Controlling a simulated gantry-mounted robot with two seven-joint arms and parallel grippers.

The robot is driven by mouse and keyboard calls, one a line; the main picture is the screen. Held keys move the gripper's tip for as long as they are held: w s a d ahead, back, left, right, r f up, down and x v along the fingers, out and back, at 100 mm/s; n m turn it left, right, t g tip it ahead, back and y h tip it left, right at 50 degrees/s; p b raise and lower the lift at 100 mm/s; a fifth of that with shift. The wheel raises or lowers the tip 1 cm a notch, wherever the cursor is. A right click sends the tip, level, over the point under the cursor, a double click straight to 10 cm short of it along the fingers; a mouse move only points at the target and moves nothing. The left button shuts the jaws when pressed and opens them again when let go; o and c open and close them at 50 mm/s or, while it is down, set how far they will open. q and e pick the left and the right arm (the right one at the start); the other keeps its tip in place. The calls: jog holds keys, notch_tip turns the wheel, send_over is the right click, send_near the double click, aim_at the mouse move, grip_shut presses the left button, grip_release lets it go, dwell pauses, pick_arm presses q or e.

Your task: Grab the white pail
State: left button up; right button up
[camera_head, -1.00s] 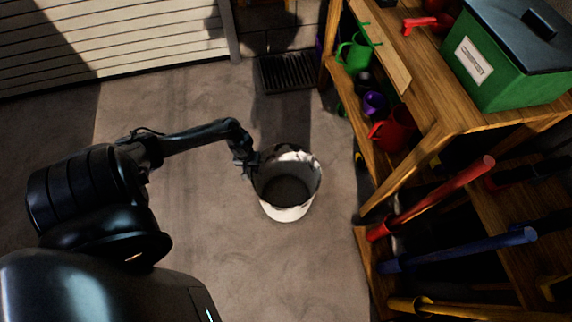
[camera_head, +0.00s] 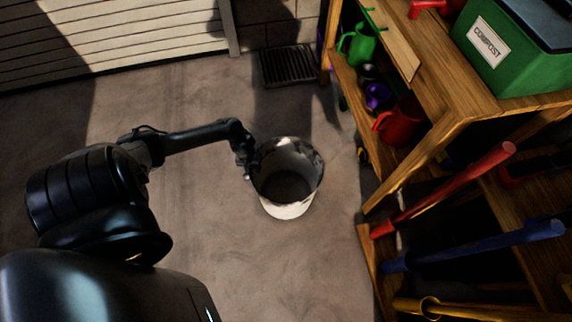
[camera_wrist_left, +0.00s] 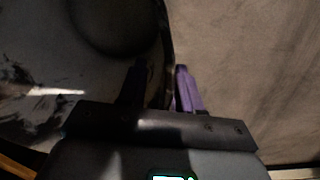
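The white pail (camera_head: 290,211) stands upright on the floor in the head view, its inside dark and its rim in patchy light. My left gripper (camera_head: 248,172) is at the left side of the pail's rim. In the left wrist view, the pail's wall (camera_wrist_left: 166,50) runs between the two fingers of my left gripper (camera_wrist_left: 160,85). One dark finger is inside the pail and one purple-lit finger is outside. The fingers are apart, with a visible gap beside the wall. My right gripper is not in view.
A wooden shelf unit (camera_head: 440,130) stands close on the right, with a green compost box (camera_head: 520,60), a red watering can (camera_head: 402,122) and several coloured handles sticking out. A floor grate (camera_head: 288,67) lies behind the pail. Floor left of and in front of the pail is clear.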

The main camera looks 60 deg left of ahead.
pick_arm(q)
jog(key=shift+f, duration=0.2)
dwell(0.6)
grip_shut()
dwell(0.9)
jog(key=shift+w, duration=0.1)
dwell(0.4)
